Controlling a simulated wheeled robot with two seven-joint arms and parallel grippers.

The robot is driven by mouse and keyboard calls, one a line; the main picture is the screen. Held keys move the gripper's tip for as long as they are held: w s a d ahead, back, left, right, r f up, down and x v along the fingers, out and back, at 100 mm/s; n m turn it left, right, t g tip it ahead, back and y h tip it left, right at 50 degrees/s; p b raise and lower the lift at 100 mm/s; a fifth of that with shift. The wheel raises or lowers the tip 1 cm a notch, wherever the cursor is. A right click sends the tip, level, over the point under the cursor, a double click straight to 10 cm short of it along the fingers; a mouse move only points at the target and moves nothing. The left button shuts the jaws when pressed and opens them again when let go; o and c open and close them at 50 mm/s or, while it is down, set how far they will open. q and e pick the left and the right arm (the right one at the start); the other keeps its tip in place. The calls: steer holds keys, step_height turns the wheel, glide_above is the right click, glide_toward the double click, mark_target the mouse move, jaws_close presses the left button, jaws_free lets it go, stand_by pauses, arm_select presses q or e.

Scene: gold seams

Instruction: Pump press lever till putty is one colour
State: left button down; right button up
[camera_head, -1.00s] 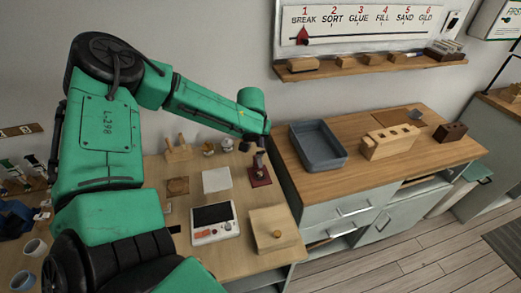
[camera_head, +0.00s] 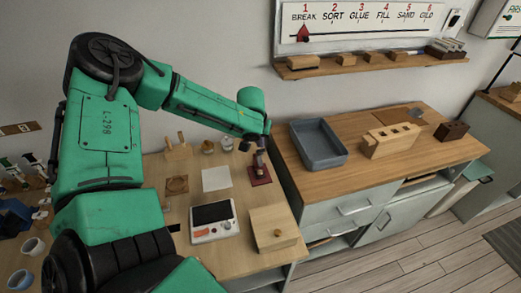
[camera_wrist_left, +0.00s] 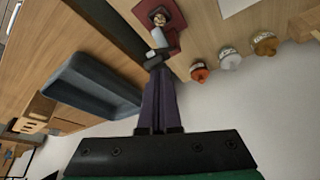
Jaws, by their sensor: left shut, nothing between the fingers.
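The small press stands on a dark red base (camera_head: 260,175) at the right end of the wooden bench. In the left wrist view its red base (camera_wrist_left: 176,10) carries a small round cup (camera_wrist_left: 159,16) with mottled light and dark content, perhaps the putty. A pale grey piece, perhaps the lever (camera_wrist_left: 158,37), sticks out toward my fingers. My left gripper (camera_head: 262,160) is over the press in the head view. In the wrist view my left gripper (camera_wrist_left: 157,72) is shut and empty, its tips at or very near the press's dark end; contact is unclear. My right gripper is out of view.
A blue-grey tray (camera_head: 318,145) sits on the cabinet to the right.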

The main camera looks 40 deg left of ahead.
arm_select(q)
steer(key=shift+s+d+f+b, duration=0.5)
steer(key=shift+d+f+b, duration=0.2)
steer(key=shift+b, duration=0.3)
step_height(320, 180, down, 5)
steer(key=s+d+b, duration=0.2)
steer(key=b, duration=0.4)
steer(key=shift+d, duration=0.3)
stand_by(0.4)
steer(key=shift+f+b, duration=0.9)
steer(key=shift+b, duration=0.1)
stand_by(0.5)
